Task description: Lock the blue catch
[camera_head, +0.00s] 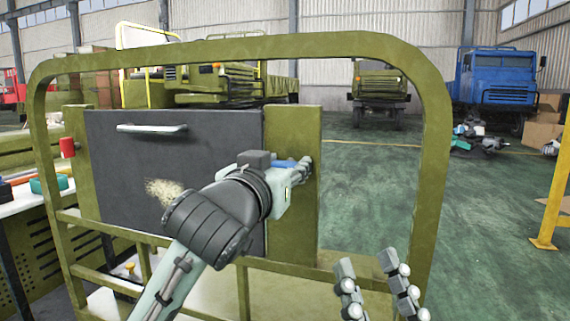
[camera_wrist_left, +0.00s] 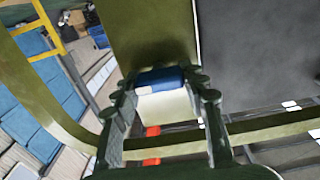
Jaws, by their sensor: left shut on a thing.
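The blue catch (camera_head: 284,164) is on the olive post at the right edge of a dark grey door panel (camera_head: 130,190). My left gripper (camera_head: 304,170) is at the catch and partly hides it in the head view. In the left wrist view the catch (camera_wrist_left: 160,77) is a blue block with a pale part below, held between the two fingers of my left gripper (camera_wrist_left: 163,96). Whether the catch is locked cannot be told. My right gripper (camera_head: 367,264) is at the bottom right of the head view, its fingers apart and empty.
An olive tube frame (camera_head: 436,160) arches around the door panel. The panel has a pale handle (camera_head: 152,128). A bench (camera_head: 30,200) with a teal item and a red cylinder (camera_head: 67,147) are at left. Trucks stand behind; green floor is open at right.

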